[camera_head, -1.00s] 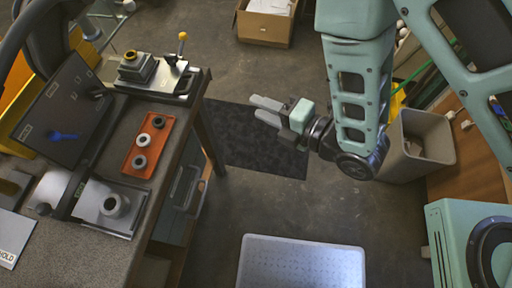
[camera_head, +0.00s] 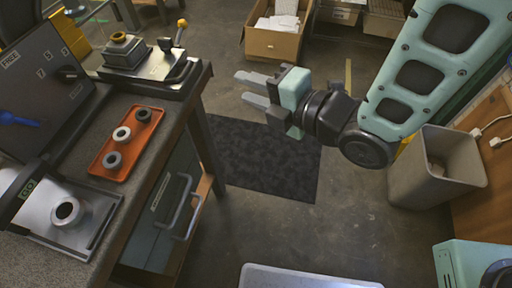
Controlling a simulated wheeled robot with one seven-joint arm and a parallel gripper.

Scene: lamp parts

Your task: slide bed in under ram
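My gripper (camera_head: 244,87) is in the air over the floor, right of the bench. Its two grey fingers point left with a gap between them, and nothing is held. A silver bed plate (camera_head: 96,226) with a grey ring-shaped part (camera_head: 68,211) on it lies at the bench's left front. A dark arm with a green GO label (camera_head: 27,189) crosses its left side. A second fixture (camera_head: 150,70), with a stepped grey block, a yellow ring and a yellow-knobbed lever (camera_head: 181,31), stands at the bench's far end. I cannot clearly make out the ram. My gripper touches none of these.
An orange tray (camera_head: 139,140) with three rings lies mid-bench. A dark panel (camera_head: 40,82) stands at the left. Drawers with handles (camera_head: 178,205) are under the bench. A dark mat (camera_head: 275,160), cardboard box (camera_head: 275,42) and grey bin (camera_head: 440,170) are on the floor.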

